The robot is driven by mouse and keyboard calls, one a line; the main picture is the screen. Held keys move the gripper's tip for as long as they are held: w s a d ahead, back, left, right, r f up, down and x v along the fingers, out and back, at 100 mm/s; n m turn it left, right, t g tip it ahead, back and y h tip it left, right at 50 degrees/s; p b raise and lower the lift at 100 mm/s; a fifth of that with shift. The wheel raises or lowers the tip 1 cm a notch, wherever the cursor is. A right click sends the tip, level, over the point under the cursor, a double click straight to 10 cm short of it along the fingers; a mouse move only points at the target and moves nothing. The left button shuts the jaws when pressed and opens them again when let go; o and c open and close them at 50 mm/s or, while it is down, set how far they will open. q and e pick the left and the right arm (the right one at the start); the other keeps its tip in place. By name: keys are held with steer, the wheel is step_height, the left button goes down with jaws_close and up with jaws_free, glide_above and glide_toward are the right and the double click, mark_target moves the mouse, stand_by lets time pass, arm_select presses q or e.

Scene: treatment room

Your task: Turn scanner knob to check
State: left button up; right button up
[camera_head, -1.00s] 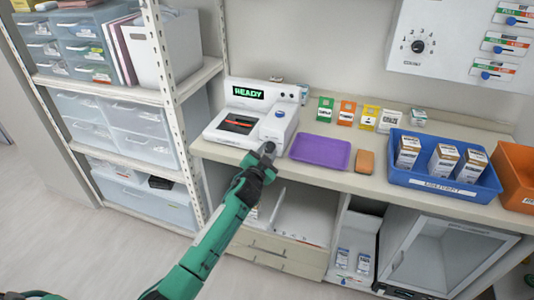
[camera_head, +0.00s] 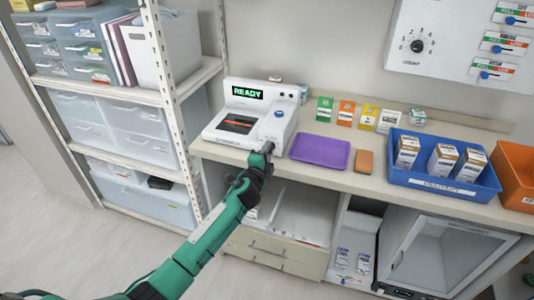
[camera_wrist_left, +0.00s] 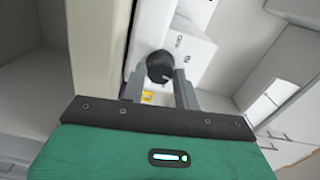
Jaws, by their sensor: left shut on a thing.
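The white scanner (camera_head: 222,130) stands at the left end of the counter. Its screen (camera_head: 248,93) reads READY in green, and a red line shows in its dark window (camera_head: 238,124). A blue round button (camera_head: 279,114) is on its top. My left gripper (camera_head: 268,149) is at the scanner's front right corner. In the left wrist view a dark round knob (camera_wrist_left: 160,65) on the scanner's white front sits between the two grey fingers, and the left gripper (camera_wrist_left: 160,78) is shut on it. The knob is hidden in the head view. My right gripper is not in view.
A purple tray (camera_head: 319,152) and an orange-brown block (camera_head: 365,160) lie right of the scanner. A blue bin (camera_head: 445,184) holds several boxes. A shelf post (camera_head: 176,110) stands close on the left. A wall panel with a dial (camera_head: 417,46) is at upper right.

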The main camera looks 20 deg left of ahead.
arm_select(q)
steer(key=shift+m, duration=0.6)
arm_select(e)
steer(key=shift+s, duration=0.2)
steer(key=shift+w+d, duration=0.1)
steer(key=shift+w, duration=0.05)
arm_select(q)
steer(key=o, duration=1)
steer(key=shift+c, duration=0.2)
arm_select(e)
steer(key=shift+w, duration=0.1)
arm_select(q)
steer(key=shift+s, duration=0.1)
steer(key=s+b, duration=0.1)
steer(key=s, duration=1.2)
steer(key=shift+s+a, duration=0.2)
steer(key=shift+s, duration=0.15)
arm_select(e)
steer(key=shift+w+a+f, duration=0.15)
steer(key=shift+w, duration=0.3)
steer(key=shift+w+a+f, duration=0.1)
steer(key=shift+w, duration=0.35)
arm_select(q)
steer(key=shift+f, duration=0.15)
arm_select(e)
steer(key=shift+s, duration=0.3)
